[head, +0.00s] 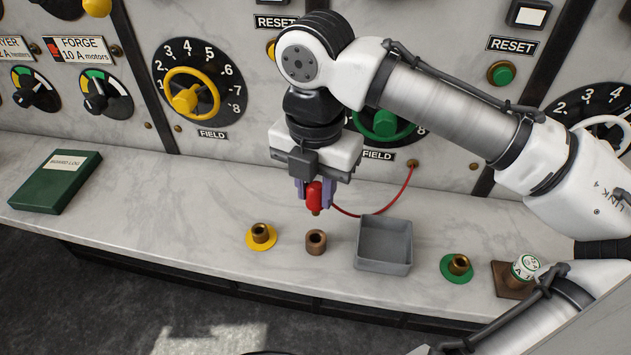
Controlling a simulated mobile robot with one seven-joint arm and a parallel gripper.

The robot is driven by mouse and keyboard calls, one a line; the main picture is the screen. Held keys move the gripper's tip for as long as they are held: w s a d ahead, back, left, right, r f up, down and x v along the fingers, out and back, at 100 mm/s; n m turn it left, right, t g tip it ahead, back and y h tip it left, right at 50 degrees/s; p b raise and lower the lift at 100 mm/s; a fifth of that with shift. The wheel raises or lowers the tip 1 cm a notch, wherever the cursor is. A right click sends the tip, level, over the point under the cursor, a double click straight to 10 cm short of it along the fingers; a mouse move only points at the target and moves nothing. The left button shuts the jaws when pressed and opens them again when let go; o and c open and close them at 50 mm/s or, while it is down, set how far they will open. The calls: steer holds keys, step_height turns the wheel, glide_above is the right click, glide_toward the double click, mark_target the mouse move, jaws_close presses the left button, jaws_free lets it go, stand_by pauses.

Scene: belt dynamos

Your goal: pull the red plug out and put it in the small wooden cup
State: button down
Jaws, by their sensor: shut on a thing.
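My gripper (314,190) points down over the marble shelf, left of the picture's green-knobbed dial. Its purple fingers are shut on the red plug (314,201), which hangs upright with its brownish tip down. A thin red cord runs from behind the plug to a small brass fitting (412,164) on the panel. The small wooden cup (316,243) stands on the shelf, lower in the picture, almost straight under the plug. The plug's tip shows apart from the cup, with a gap between them. How far they are apart in depth I cannot tell.
A grey open tray (384,266) stands right of the cup. A brass socket on a yellow disc (261,240) is to its left, and one on a green disc (458,274) is further right. A green log book (55,181) lies far left. Bare shelf (190,195) lies between.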

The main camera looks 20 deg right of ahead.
mark_target(315, 214)
steer(key=shift+f+b, duration=1.85)
steer(key=shift+f, duration=1.05)
steer(key=shift+p, duration=0.65)
steer(key=shift+f+b, duration=1.2)
steer(key=shift+f, duration=0.6)
steer(key=c, duration=1.1)
jaws_free()
step_height(315, 214, up, 14)
steer(key=shift+f+p, duration=0.1)
steer(key=shift+p, duration=0.35)
